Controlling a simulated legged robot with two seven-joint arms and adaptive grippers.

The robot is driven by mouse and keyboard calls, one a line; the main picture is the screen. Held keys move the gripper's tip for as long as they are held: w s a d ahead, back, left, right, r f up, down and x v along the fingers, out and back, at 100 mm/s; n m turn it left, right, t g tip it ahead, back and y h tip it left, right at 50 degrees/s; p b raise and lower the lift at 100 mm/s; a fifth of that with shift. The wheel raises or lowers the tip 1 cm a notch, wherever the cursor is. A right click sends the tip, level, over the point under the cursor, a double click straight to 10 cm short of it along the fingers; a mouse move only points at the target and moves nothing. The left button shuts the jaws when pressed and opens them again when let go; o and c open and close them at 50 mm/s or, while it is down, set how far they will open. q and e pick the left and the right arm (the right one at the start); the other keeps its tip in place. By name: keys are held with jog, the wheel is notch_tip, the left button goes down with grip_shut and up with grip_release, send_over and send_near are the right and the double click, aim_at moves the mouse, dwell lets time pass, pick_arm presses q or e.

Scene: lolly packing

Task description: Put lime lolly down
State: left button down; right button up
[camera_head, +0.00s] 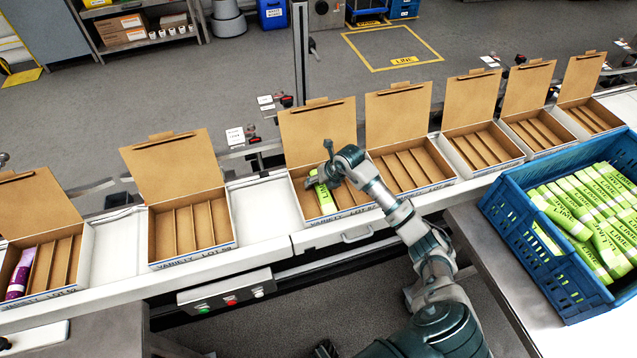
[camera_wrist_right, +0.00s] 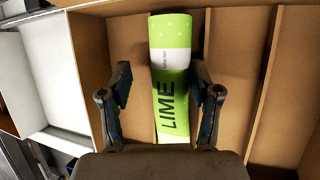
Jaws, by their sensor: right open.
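A lime lolly (camera_head: 325,198), a green and white packet marked LIME, lies lengthwise in the left part of an open cardboard box (camera_head: 332,221) on the line. It also shows in the right wrist view (camera_wrist_right: 172,75), between two spread fingers. My right gripper (camera_head: 325,175) is over this box at the lolly, with its jaws (camera_wrist_right: 158,95) open and a gap on each side of the packet. I cannot tell whether the lolly rests fully on the box floor. A small dark part at the bottom edge may be my left gripper (camera_head: 324,349); its jaws cannot be made out.
A blue crate (camera_head: 552,265) full of lime lollies stands at the right. Other open divided boxes line the conveyor, such as one to the left (camera_head: 190,262). The far-left box holds a purple packet (camera_head: 20,272). Raised lids stand behind the boxes.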

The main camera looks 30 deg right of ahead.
jog(key=shift+s+d+r, duration=0.1)
jog(key=shift+r, duration=0.5)
jog(key=shift+s+d+r, duration=0.1)
jog(key=shift+r, duration=0.5)
pick_arm(q)
jog(key=shift+s+a+f+p, duration=0.15)
jog(key=shift+s+f+p, duration=0.25)
jog(key=shift+s+f, duration=0.65)
pick_arm(e)
jog(key=v, duration=1)
jog(key=shift+s+r, duration=0.25)
jog(key=shift+s+f, duration=0.1)
